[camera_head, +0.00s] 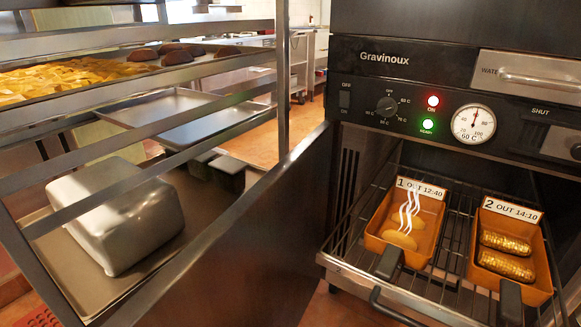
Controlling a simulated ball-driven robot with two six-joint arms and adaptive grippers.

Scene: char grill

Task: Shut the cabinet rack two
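The cabinet (410,60), marked "Gravinoux", stands at the right with its front open below the control panel. A wire rack (436,276) sticks out of it toward me, and a small "2" seems to show at its front left corner. A black bar handle (392,308) is at the rack's front. Two orange trays lie on the rack: the left one (373,239), tagged "1 OUT 12:40", holds yellowish pieces with white steam marks; the right one (543,262), tagged "2 OUT 14:10", holds two corn cobs. Neither of my grippers is in view.
A dark panel (255,230) stands left of the rack. Beyond it, a metal shelf rack (281,80) holds trays of food and an upturned metal pan (120,215). Black tray handles (389,262) (510,301) point toward me. The rack's right front is cut off.

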